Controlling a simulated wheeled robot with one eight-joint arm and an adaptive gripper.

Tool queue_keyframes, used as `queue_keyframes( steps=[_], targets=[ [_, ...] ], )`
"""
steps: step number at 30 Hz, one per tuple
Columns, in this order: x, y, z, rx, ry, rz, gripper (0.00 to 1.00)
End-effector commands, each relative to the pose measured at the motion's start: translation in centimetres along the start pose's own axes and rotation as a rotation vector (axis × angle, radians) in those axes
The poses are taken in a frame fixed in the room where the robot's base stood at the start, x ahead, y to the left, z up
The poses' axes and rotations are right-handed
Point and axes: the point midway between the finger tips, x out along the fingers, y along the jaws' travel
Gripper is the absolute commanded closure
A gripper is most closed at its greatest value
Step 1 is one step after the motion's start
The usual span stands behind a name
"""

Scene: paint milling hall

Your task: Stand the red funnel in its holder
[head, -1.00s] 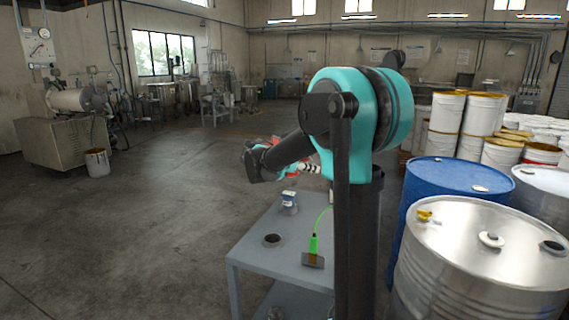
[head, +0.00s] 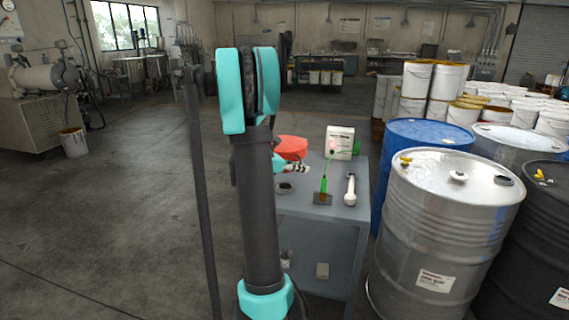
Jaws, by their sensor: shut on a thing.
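The red funnel (head: 291,147) shows as a wide red shape above the far left part of the grey table, partly hidden by my arm. My gripper (head: 297,168) is at its underside, small and partly covered, with a black-and-white striped part showing; it is shut on the funnel. A round piece with a dark opening (head: 284,187), which looks like the holder, stands on the table's left side, below and nearer than the funnel. My arm hides part of it. The funnel and this piece look apart.
A blue drum (head: 400,150) and a steel drum (head: 450,215) stand close right. Floor at left is clear.

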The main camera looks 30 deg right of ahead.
Motion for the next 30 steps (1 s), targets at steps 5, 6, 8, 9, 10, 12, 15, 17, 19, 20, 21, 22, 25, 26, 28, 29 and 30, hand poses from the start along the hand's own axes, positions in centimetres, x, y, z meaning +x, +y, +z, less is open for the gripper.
queue_keyframes(
  steps=[5, 6, 8, 9, 10, 12, 15, 17, 19, 20, 21, 22, 25, 26, 28, 29, 30],
  targets=[
    [0.6, -0.1, -0.7, 0.002, -0.001, -0.004, 1.00],
    [0.7, -0.1, -1.0, 0.002, -0.001, -0.004, 1.00],
    [0.9, -0.1, -1.5, 0.002, -0.001, -0.003, 1.00],
    [1.0, -0.1, -1.8, 0.002, -0.001, -0.003, 1.00],
    [1.1, -0.2, -2.1, 0.002, -0.001, -0.003, 1.00],
    [1.4, -0.1, -2.7, 0.002, -0.001, -0.003, 1.00],
    [1.7, -0.2, -3.5, 0.002, -0.001, -0.003, 1.00],
    [1.8, -0.1, -3.9, 0.002, -0.001, -0.003, 1.00],
    [2.0, -0.2, -4.3, 0.002, -0.001, -0.003, 1.00],
    [2.0, -0.2, -4.4, 0.002, -0.001, -0.003, 1.00],
    [2.1, -0.2, -4.5, 0.002, -0.001, -0.003, 1.00],
    [2.1, -0.2, -4.6, 0.002, -0.001, -0.003, 1.00],
    [2.2, -0.2, -4.8, 0.002, -0.001, -0.003, 1.00],
    [2.2, -0.2, -4.8, 0.002, -0.001, -0.003, 1.00],
    [2.2, -0.2, -4.8, 0.002, -0.001, -0.003, 1.00],
    [2.2, -0.2, -4.8, 0.002, -0.001, -0.003, 1.00],
    [2.2, -0.2, -4.8, 0.002, -0.001, -0.003, 1.00]
  ],
)
